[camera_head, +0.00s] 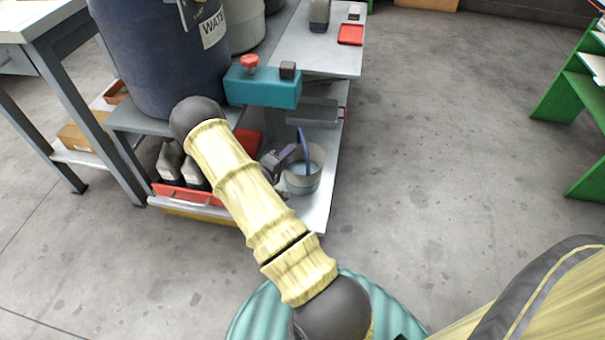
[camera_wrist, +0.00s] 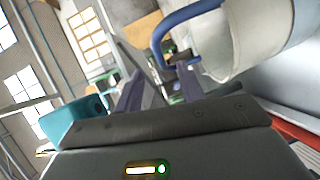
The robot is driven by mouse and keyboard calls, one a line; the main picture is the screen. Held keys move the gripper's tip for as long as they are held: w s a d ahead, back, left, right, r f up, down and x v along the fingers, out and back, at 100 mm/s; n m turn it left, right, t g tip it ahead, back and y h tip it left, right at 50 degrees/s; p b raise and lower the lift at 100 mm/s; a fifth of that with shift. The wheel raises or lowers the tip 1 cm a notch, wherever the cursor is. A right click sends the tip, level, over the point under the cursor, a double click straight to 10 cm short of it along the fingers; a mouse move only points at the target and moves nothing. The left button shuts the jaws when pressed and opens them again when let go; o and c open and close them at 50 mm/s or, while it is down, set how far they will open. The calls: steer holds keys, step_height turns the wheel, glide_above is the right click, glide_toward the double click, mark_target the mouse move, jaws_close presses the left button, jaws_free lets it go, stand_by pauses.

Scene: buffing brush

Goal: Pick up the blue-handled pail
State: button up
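The grey pail (camera_head: 303,179) stands upright on the lower shelf of the cart. Its blue handle (camera_head: 303,143) rises above the rim. In the wrist view the pail (camera_wrist: 262,38) is at the upper right, and the blue handle (camera_wrist: 160,42) loops out to its left, close to the tip of my right-hand finger. My gripper (camera_head: 282,158) is at the left side of the pail near rim height. In the wrist view my gripper (camera_wrist: 160,80) is open, with a gap between its fingers. I cannot tell whether a finger touches the handle.
A large dark blue barrel (camera_head: 165,55) stands on the left. A teal box with a red button (camera_head: 262,88) overhangs above the shelf. The floor (camera_head: 430,130) to the right is clear.

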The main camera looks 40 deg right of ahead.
mark_target(303, 141)
steer(key=b+x, duration=0.1)
steer(key=x, duration=0.3)
steer(key=shift+w, duration=0.1)
steer(key=shift+b, duration=0.35)
steer(key=b+x, duration=0.2)
steer(key=x, duration=0.1)
steer(key=b+x, duration=0.1)
steer(key=b, duration=0.1)
steer(key=shift+w+d+f, duration=0.1)
steer(key=shift+w, duration=0.25)
steer(key=shift+w+d, duration=0.1)
steer(key=shift+d, duration=0.25)
